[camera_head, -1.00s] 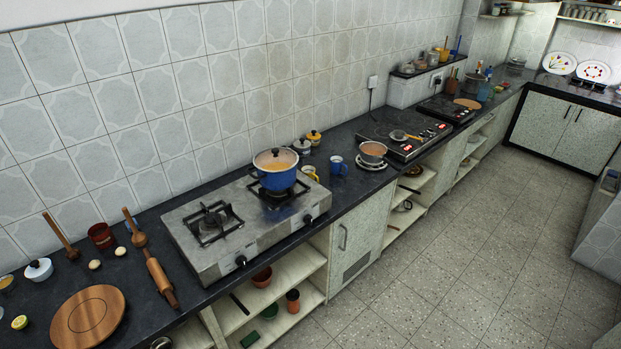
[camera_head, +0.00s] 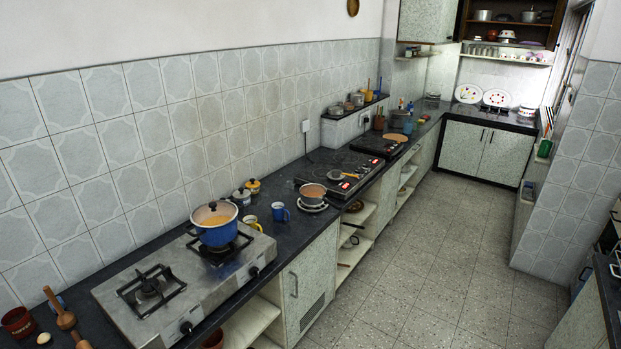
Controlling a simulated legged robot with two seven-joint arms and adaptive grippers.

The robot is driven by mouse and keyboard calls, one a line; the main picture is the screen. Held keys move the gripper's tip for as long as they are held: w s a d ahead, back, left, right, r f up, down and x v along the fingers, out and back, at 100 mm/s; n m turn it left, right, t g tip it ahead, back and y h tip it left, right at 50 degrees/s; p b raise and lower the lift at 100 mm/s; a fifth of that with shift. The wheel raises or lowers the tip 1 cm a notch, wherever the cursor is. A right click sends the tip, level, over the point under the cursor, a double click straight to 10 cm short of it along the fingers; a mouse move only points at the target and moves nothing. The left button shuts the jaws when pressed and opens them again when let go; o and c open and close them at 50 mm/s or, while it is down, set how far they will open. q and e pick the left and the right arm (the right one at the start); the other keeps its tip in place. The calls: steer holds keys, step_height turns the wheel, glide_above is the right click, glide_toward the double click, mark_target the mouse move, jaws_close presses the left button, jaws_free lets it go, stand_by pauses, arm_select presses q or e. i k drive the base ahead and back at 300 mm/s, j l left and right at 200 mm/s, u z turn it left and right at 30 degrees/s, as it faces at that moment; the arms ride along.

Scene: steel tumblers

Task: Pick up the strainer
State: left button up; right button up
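A small round metal item with a short handle (camera_head: 334,174) lies on the black hob (camera_head: 317,164) along the counter. It looks like the strainer, but it is too small to be sure. Neither of my grippers is in view, and no arm of mine shows.
A blue pot (camera_head: 216,230) sits on the steel gas stove (camera_head: 178,292) at the front left. A metal pan (camera_head: 312,193) and a blue mug (camera_head: 280,211) stand between stove and hob. The tiled floor (camera_head: 430,250) to the right is clear.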

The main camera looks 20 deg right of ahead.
mark_target(336, 173)
steer(key=i+l+u, duration=0.35)
steer(key=l+u, duration=0.15)
steer(key=i+l+u, duration=0.1)
steer(key=l+u, duration=0.15)
steer(key=l, duration=0.1)
